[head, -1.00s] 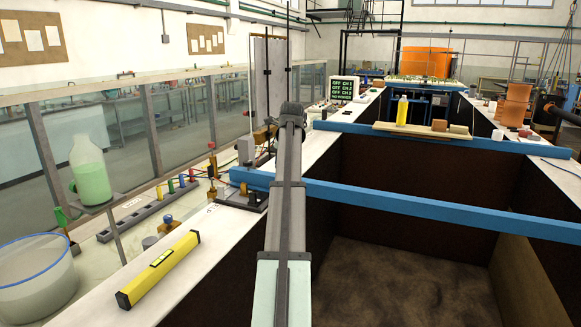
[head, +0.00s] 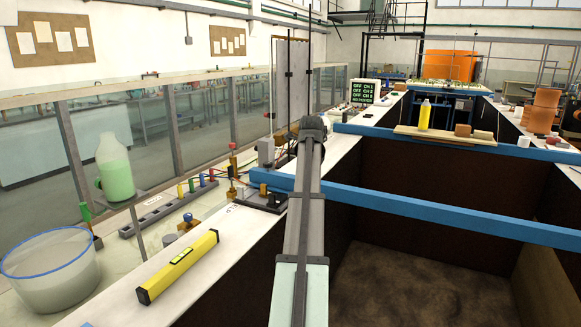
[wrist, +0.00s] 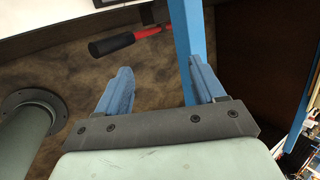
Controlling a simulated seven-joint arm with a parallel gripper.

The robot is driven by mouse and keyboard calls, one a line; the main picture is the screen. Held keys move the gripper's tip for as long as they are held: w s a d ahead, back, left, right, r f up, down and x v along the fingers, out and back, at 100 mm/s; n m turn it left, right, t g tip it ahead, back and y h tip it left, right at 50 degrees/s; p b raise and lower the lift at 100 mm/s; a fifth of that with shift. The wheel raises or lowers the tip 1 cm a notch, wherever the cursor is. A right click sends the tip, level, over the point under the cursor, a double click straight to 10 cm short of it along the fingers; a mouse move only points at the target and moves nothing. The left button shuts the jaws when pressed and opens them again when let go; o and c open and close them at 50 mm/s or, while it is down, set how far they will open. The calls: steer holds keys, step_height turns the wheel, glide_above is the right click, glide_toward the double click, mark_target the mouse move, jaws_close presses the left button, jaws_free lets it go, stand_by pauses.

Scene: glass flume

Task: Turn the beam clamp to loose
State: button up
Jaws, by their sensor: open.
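The beam clamp's lever appears to be the red handle (wrist: 150,32) with a black grip (wrist: 110,46) in the top middle of the wrist view, beside a blue beam (wrist: 184,25). My gripper (wrist: 161,72) is open and empty, its two blue fingers apart. The lever lies beyond the fingertips, up and to the left, apart from them. In the head view, the near blue beam (head: 430,213) ends at a dark fitting (head: 264,203) on the left white ledge. My gripper is hidden there behind my arm, and the lever cannot be made out.
A yellow spirit level (head: 180,264) lies on the left ledge (head: 225,287). A bottle of green liquid (head: 117,178) and a clear tub (head: 50,272) stand at the left. A far blue beam (head: 480,148) crosses behind, bearing a board with a yellow bottle (head: 424,115). The flume's dark floor (head: 400,285) is clear.

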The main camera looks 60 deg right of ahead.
steer(key=w+d+f+n+g, duration=0.2)
steer(key=w+d+f+g, duration=0.2)
steer(key=w, duration=0.2)
steer(key=n+g+h, duration=0.6)
steer(key=g, duration=0.1)
glide_toward(268, 163)
steer(key=s+f, duration=0.1)
steer(key=s, duration=0.1)
steer(key=s+f, duration=0.1)
steer(key=s, duration=0.2)
steer(key=s+f, duration=0.1)
steer(key=s, duration=0.2)
steer(key=shift+s+a+f, duration=0.1)
steer(key=shift+s+f, duration=0.15)
steer(key=shift+f, duration=0.1)
steer(key=w+a+n+g+h, duration=0.1)
steer(key=w+a+n+h, duration=0.25)
steer(key=w, duration=0.75)
steer(key=x, duration=1.4)
steer(key=shift+s+r, duration=0.2)
steer(key=shift+r, duration=0.15)
steer(key=shift+c, duration=0.4)
steer(key=c, duration=0.9)
